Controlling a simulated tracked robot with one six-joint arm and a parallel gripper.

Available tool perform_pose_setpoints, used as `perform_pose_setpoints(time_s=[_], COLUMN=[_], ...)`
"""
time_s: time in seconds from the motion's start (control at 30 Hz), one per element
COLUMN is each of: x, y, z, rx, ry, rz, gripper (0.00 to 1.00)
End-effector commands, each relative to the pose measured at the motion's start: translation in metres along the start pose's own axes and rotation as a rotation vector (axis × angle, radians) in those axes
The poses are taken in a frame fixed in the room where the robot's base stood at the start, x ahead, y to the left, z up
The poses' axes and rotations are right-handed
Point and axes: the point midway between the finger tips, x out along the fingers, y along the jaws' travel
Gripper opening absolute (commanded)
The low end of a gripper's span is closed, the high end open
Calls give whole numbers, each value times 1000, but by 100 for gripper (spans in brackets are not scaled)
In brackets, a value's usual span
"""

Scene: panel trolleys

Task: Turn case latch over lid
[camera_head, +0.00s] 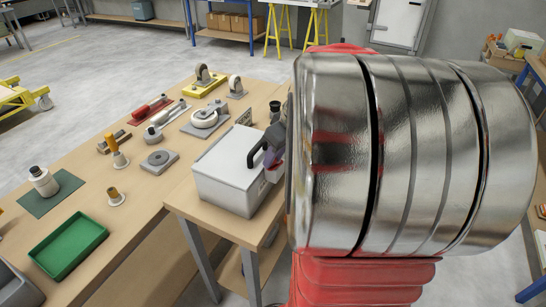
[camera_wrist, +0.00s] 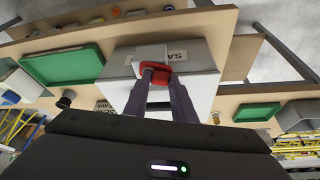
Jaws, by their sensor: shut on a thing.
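The case (camera_head: 228,172) is a pale grey box with a lid, standing on the wooden table in the head view. In the wrist view its pale face (camera_wrist: 205,85) lies beyond my fingers, with a partly hidden "SA" label. The red case latch (camera_wrist: 156,68) shows at my fingertips. My gripper (camera_wrist: 157,76) is shut on it, a dark finger on either side. In the head view my dark gripper (camera_head: 268,150) is at the right side of the case, mostly hidden behind my arm. Whether the latch lies over the lid is hard to tell.
The long bench at left holds a green tray (camera_head: 68,246), several casters, a dark green mat (camera_head: 50,195) and small parts. The case's table (camera_head: 205,215) is small, with bare wood in front of the case. My arm blocks the view to the right.

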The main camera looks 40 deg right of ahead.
Motion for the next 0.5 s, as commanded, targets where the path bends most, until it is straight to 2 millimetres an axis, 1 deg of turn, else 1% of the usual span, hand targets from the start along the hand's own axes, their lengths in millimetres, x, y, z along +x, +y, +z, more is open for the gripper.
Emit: perform_pose_setpoints(time_s=[0.27,0.5], x=[2,3], y=[-3,-3], z=[-1,-4], rx=[84,206], ry=[-2,-2], rz=[31,84], gripper=[1,1])
